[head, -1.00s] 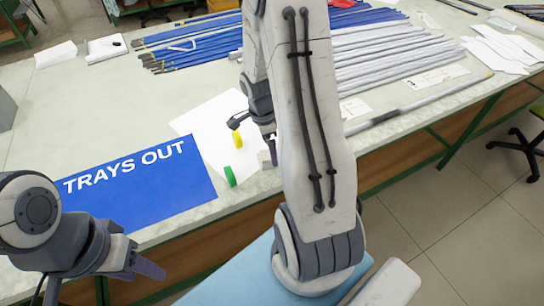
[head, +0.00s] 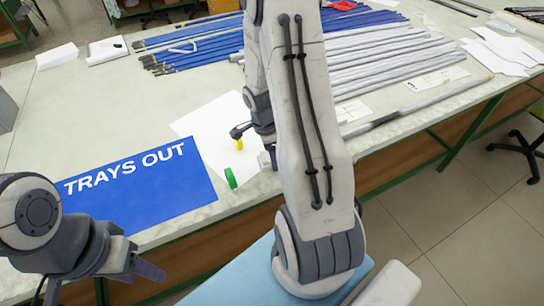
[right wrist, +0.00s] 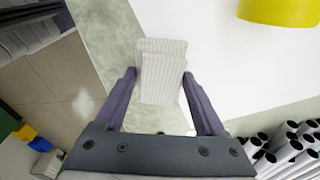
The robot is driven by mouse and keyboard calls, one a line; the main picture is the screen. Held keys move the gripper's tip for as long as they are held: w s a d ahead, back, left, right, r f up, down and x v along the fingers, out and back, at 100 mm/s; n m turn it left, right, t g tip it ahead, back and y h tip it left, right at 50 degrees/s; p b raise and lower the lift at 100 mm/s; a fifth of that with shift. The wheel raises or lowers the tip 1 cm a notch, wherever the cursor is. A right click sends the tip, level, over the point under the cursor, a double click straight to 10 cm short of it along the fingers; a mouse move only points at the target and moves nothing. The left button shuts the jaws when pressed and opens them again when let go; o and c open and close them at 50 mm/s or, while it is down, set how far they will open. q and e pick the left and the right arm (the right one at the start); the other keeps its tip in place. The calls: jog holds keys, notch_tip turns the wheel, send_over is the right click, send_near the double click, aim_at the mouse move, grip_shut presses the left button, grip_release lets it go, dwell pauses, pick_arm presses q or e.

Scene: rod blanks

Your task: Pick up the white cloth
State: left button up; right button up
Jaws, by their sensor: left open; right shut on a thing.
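The white cloth (right wrist: 163,62) shows in the right wrist view as a ribbed, folded white piece between the fingers of my right gripper (right wrist: 160,80). The gripper is shut on it, and the cloth sticks out past the fingertips. Whether it still touches the table I cannot tell. In the head view my right arm hides most of that gripper and the cloth. My left gripper (head: 150,270) is open and empty at the lower left, in front of the table edge.
A yellow roll (head: 239,145) and a green roll (head: 231,178) stand on a white sheet (head: 205,135) by the right gripper. A blue "TRAYS OUT" mat (head: 140,190) lies left of them. Blue rods (head: 195,45) and pale rods (head: 375,55) lie further back.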

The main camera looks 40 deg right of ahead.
notch_tip(320, 180, up, 4)
jog(key=shift+d+r, duration=0.1)
jog(key=shift+r, duration=0.1)
jog(key=s+d+r, duration=0.4)
jog(key=s+r, duration=0.2)
jog(key=s, duration=0.4)
jog(key=shift+s+d+r+b, duration=0.25)
jog(key=shift+s+d+b, duration=0.05)
jog(key=shift+s+d, duration=0.05)
